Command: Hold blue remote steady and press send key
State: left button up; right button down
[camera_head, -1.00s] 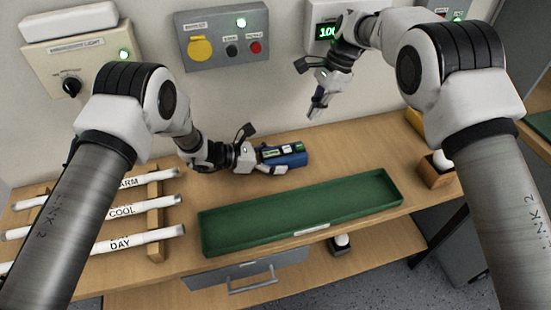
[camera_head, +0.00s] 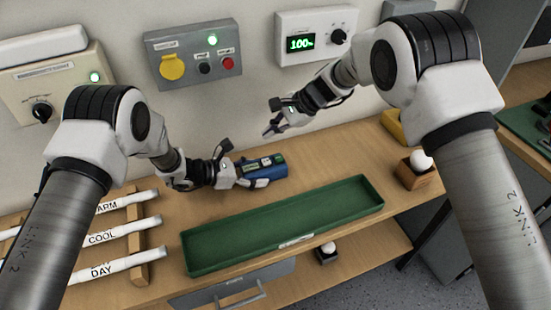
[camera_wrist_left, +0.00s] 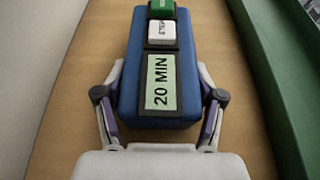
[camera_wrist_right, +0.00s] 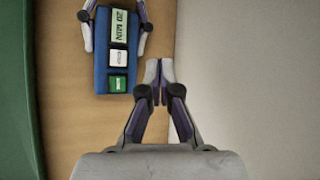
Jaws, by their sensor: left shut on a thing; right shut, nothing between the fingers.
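The blue remote (camera_head: 268,173) lies on the wooden table behind the green tray. My left gripper (camera_head: 240,174) is shut on its left end, with a finger along each side in the left wrist view (camera_wrist_left: 158,85). That view shows a "20 MIN" display (camera_wrist_left: 162,83), a white STEP key (camera_wrist_left: 162,32) and part of a green key (camera_wrist_left: 162,5). The right wrist view shows the whole green key (camera_wrist_right: 118,84) at the remote's free end; its label is too small to read. My right gripper (camera_head: 268,130) is shut and empty, above and apart from the remote.
The long green tray (camera_head: 290,237) lies in front of the remote. White labelled rods (camera_head: 105,237) rest on a rack at left. Wall panels, one with a red button (camera_head: 228,63) and one reading 100% (camera_head: 300,43), stand behind. A wooden block with a white ball (camera_head: 420,162) is at right.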

aim_at(280, 158)
pick_arm(q)
jog(key=shift+f, duration=0.15)
pick_arm(e)
jog(key=s+d+m+t, duration=0.1)
jog(key=s+d+r+m+t, duration=0.1)
jog(key=m, duration=0.1)
jog(key=shift+s+d+r, duration=0.1)
jog(key=shift+s+r, duration=0.1)
jog(key=shift+r, duration=0.05)
pick_arm(q)
jog(key=shift+s, duration=0.1)
pick_arm(e)
notch_tip(280, 158, up, 4)
jog(key=shift+s+f+t, duration=0.1)
jog(key=shift+f+t, duration=0.15)
jog(key=shift+t, duration=0.25)
jog(key=shift+f, duration=4.4)
jog(key=shift+f, duration=0.45)
